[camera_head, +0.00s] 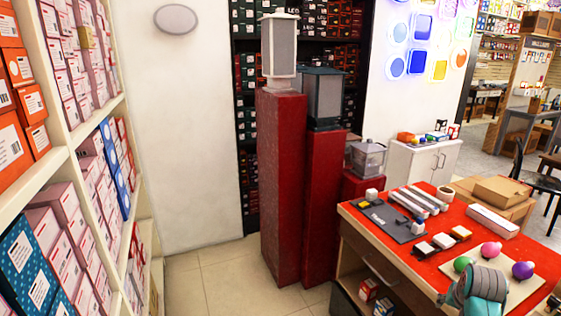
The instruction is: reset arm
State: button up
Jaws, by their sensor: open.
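A rounded grey and teal part (482,288), which looks like a piece of my arm, shows at the bottom right, in front of the red-topped table (424,254). My gripper's fingers cannot be made out in this view. A small dark shape is cut off at the lower right edge, and I cannot tell what it is. Green, pink and purple balls (491,251) sit on a light board on the table, close to the arm part.
Shelves of boxes (60,180) line the left side. A white cabinet (415,168) is behind the table. Bare tiled floor (215,283) lies between shelves and pedestals.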

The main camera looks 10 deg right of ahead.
jog(key=s+a+f+n+t, duration=0.1)
jog(key=s+a+f, duration=0.2)
jog(key=a+f, duration=0.3)
jog(key=s+a+f+n+t, duration=0.1)
jog(key=s+a+f, duration=0.2)
jog(key=a+f, duration=0.35)
jog(key=s+a+f+n+t, duration=0.2)
jog(key=s+a+f+t, duration=0.1)
jog(key=s+a, duration=0.85)
jog(key=s+a+r+n+t+y, duration=0.1)
jog(key=s+a+r, duration=0.2)
jog(key=s+a, duration=0.3)
jog(key=s+a+r+n+t, duration=0.1)
jog(key=s+a+r+t, duration=0.2)
jog(key=s, duration=0.6)
jog(key=s+a+r+n+t+y, duration=0.1)
jog(key=s+a+r, duration=0.3)
jog(key=s+r, duration=0.6)
jog(key=shift+s+r+n+y, duration=0.2)
jog(key=shift+r+n+y, duration=0.4)
jog(key=shift+r, duration=0.35)
jog(key=shift+s+r, duration=0.25)
jog(key=shift+r, duration=0.2)
jog(key=shift+c, duration=0.3)
